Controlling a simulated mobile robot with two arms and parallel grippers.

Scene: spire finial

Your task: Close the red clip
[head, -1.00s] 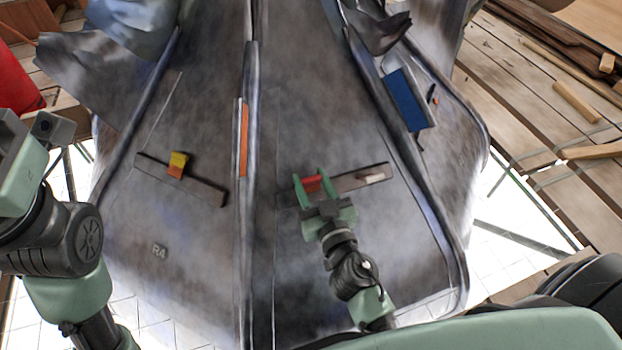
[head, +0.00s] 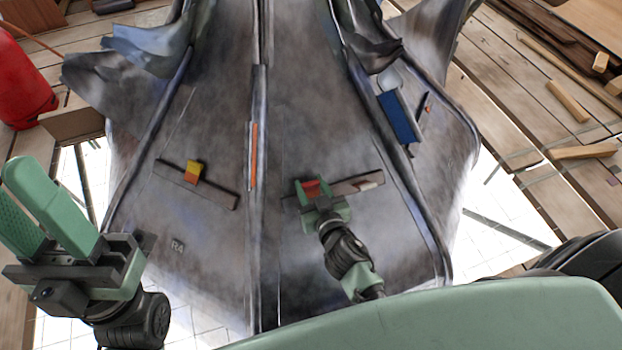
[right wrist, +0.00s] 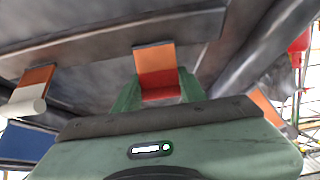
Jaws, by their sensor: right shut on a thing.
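The red clip (head: 311,187) sits near the left end of a dark strip (head: 345,188) on the right-hand grey panel. My right gripper (head: 312,186) is shut on it, one green finger on each side. In the right wrist view, the clip's red part (right wrist: 161,93) lies between the fingers, with an orange plate (right wrist: 155,62) running from it to the strip. The fingers hide its sides, and I cannot tell how far the clip is folded. My left gripper (head: 30,185) is open and empty at the left, away from the panels.
A yellow clip (head: 194,170) sits on the left strip (head: 222,197). A white clip (right wrist: 25,107) is at the other end of the right strip. A raised rib (head: 256,220) divides the panels. A blue plate (head: 399,117) stands on the right. The lower panel area is clear.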

